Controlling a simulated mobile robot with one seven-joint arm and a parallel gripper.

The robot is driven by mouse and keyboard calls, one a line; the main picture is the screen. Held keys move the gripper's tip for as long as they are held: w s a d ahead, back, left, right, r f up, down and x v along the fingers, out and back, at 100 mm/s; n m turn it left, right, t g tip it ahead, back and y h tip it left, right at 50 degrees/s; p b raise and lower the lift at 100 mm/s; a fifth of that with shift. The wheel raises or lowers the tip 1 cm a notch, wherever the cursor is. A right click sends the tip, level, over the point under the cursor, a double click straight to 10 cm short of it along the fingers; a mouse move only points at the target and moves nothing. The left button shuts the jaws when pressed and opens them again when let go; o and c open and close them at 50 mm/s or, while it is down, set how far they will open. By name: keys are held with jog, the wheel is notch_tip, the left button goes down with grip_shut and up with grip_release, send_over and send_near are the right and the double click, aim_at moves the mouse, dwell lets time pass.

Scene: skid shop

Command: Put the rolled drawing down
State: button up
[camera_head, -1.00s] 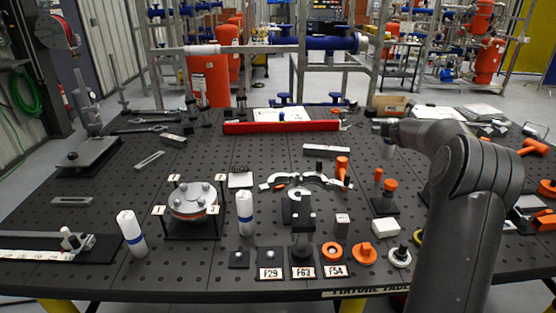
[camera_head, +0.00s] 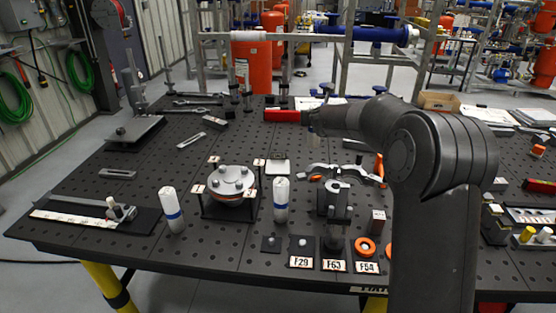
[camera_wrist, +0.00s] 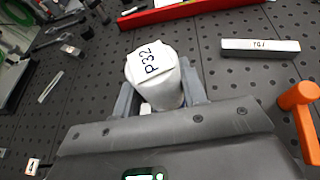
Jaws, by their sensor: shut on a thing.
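My gripper (camera_wrist: 165,95) is shut on a white rolled drawing (camera_wrist: 158,90), marked P32 on its end, in the wrist view. The roll sits between the two grey fingers, and its lower part is hidden. In the head view my gripper (camera_head: 314,120) is over the back middle of the black perforated table (camera_head: 130,185), in front of the red bar; the roll there is small and hard to make out.
The red bar (camera_wrist: 180,12) lies beyond my gripper. A grey labelled block (camera_wrist: 260,48) and an orange-handled tool (camera_wrist: 304,120) lie to its right. A flanged part (camera_head: 231,182) stands on a fixture. The table's left middle has bare patches.

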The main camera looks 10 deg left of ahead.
jog(key=w+a+f, duration=0.2)
jog(key=a+f, duration=0.9)
jog(key=a, duration=0.1)
jog(key=shift+w+a, duration=0.25)
jog(key=shift+a, duration=0.05)
jog(key=o, duration=1.1)
jog(key=shift+f, duration=0.1)
